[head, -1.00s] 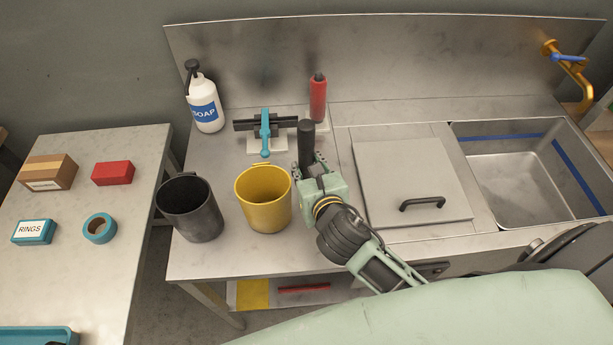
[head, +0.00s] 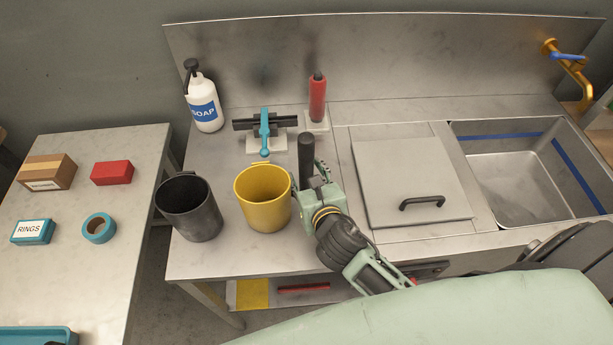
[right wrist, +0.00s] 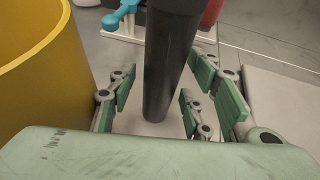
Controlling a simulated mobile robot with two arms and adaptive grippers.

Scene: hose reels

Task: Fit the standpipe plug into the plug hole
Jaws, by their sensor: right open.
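A dark upright cylinder (head: 306,150), which looks like the standpipe plug, stands on the counter to the right of the yellow bucket. My right gripper (head: 314,178) is low around it, open, with fingers on both sides. In the right wrist view the dark cylinder (right wrist: 168,65) is between the open fingers (right wrist: 157,100), with a gap on each side. Its lower end is over a pale patch; I cannot tell whether it rests in a hole. No plug hole shows clearly; the sink basin (head: 500,208) is at the right. My left gripper is not in view.
The yellow bucket (head: 263,205) is close left of the gripper, with a black bucket (head: 188,212) beyond. A blue-handled fixture (head: 264,130), a red bottle-like item (head: 317,98) and soap (head: 205,105) stand behind. A lid with a handle (head: 410,175) lies right.

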